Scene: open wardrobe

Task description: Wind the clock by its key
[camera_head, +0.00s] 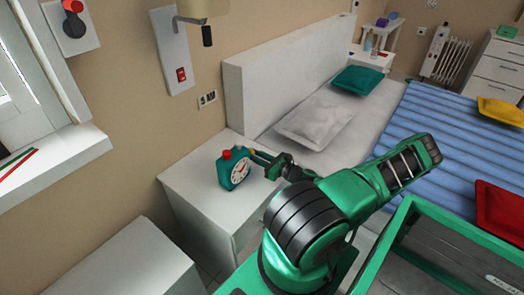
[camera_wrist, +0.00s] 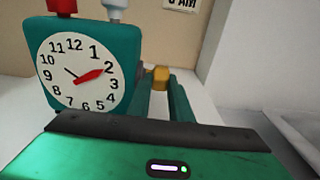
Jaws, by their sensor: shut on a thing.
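The clock (camera_head: 234,168) is a teal box with a white dial and a red knob on top. It stands upright on the white bedside table (camera_head: 188,182). In the wrist view the clock (camera_wrist: 62,52) fills the left side, with a red hand pointing near the 2 and a red and a grey knob on top. A small yellow-orange key (camera_wrist: 160,76) sits at the clock's right side. My gripper (camera_wrist: 163,88) reaches it from the right, its two green fingers shut on the key. In the head view my gripper (camera_head: 258,155) is beside the clock's right side.
A bed with a white headboard (camera_head: 285,75), a grey pillow (camera_head: 315,118) and a blue striped cover (camera_head: 425,130) lies to the right. A wall lamp (camera_head: 205,12) and a red switch (camera_head: 181,74) are above the table. The table's front is bare.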

